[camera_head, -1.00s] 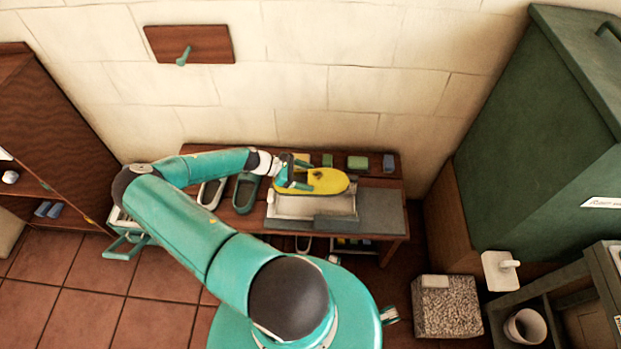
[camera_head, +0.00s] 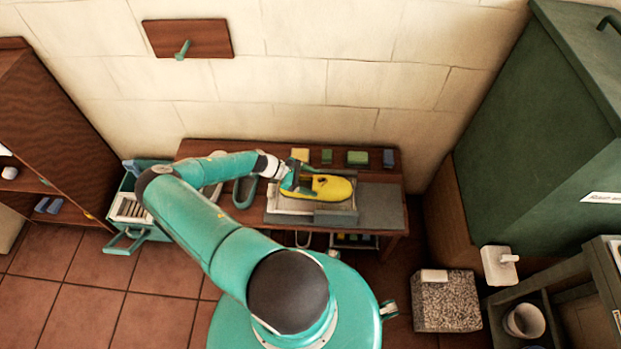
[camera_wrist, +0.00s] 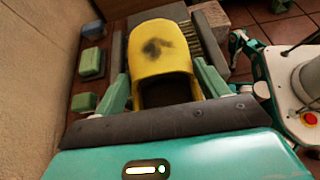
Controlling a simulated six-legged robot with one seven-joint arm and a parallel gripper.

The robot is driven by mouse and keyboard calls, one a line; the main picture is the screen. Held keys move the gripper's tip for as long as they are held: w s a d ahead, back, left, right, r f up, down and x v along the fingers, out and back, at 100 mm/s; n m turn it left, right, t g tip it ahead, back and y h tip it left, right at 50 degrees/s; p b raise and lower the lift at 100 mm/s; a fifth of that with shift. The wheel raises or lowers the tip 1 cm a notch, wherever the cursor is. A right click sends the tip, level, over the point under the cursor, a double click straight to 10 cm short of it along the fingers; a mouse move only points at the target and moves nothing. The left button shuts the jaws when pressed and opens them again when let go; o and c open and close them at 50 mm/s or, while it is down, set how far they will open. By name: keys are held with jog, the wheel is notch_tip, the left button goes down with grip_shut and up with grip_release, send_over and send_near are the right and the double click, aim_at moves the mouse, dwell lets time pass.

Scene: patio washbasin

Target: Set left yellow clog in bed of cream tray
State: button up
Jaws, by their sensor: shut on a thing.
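The yellow clog (camera_head: 327,187) is over the cream tray (camera_head: 285,205) on the wooden bench. It has a dark smudge on its toe, seen in the wrist view (camera_wrist: 160,48). My gripper (camera_head: 299,182) is shut on the clog's heel end, with one teal finger on each side in the wrist view (camera_wrist: 162,95). The clog lies roughly level, toe to the right. It looks low, within the tray's outline, but I cannot tell whether its sole touches the bed. The clog and gripper hide most of the tray's inside.
Several small blocks and sponges (camera_head: 357,157) line the bench's back edge. A grey mat (camera_head: 380,207) lies right of the tray. Other clogs (camera_head: 245,190) stand to the left, partly behind my arm.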

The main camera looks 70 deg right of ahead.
aim_at(310, 188)
jog(key=shift+f, duration=2.8)
jog(key=o, duration=1.2)
jog(key=shift+c, duration=0.2)
jog(key=shift+w, duration=0.15)
jog(key=v, duration=1.3)
jog(key=shift+w+r, duration=0.15)
jog(key=shift+w, duration=0.1)
jog(key=shift+a, duration=0.1)
